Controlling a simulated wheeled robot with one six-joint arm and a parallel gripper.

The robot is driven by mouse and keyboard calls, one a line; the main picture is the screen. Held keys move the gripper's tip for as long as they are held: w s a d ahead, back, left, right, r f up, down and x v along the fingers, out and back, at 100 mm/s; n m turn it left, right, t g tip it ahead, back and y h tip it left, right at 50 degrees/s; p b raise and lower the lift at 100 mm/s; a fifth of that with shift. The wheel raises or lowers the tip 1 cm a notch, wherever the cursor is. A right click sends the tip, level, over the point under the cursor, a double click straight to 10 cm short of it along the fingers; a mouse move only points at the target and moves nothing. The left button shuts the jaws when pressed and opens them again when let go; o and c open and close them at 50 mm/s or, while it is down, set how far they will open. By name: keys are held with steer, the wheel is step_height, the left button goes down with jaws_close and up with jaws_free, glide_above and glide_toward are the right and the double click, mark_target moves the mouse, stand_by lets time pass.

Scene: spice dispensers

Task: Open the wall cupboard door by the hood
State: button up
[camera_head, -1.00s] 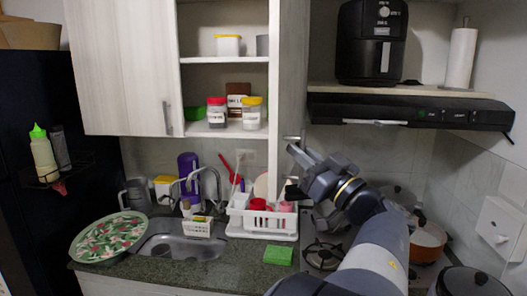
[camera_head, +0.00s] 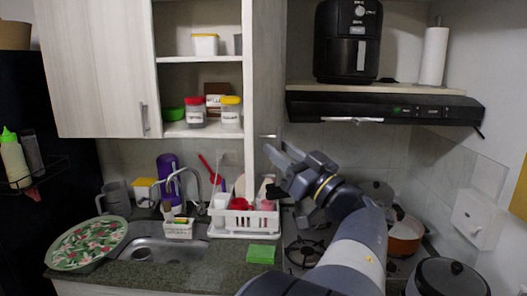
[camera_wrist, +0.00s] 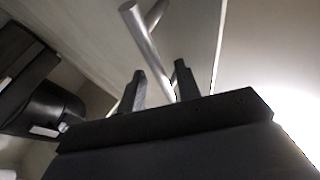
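The wall cupboard door by the hood (camera_head: 268,80) stands swung out toward me, seen almost edge-on, with open shelves to its left. Its metal bar handle (camera_head: 267,136) is low on the face toward the hood (camera_head: 385,107). My gripper (camera_head: 272,156) is just below and beside this handle. In the wrist view, the handle (camera_wrist: 148,48) runs down between the two dark fingers of my gripper (camera_wrist: 160,85). The fingers are apart, with gaps visible on both sides of the bar.
The other cupboard door (camera_head: 95,70) at left is closed. Below are a white dish rack (camera_head: 245,222), a sink (camera_head: 160,248), a green sponge (camera_head: 261,254) and pots, including an orange one (camera_head: 404,238). An air fryer (camera_head: 347,40) stands above the hood.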

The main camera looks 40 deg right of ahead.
steer(key=b+v, duration=0.3)
steer(key=v, duration=0.7)
steer(key=shift+s, duration=0.25)
steer(key=shift+w, duration=0.1)
steer(key=p+x, duration=0.3)
steer(key=x, duration=0.7)
steer(key=shift+w+r, duration=0.1)
steer(key=shift+w, duration=0.25)
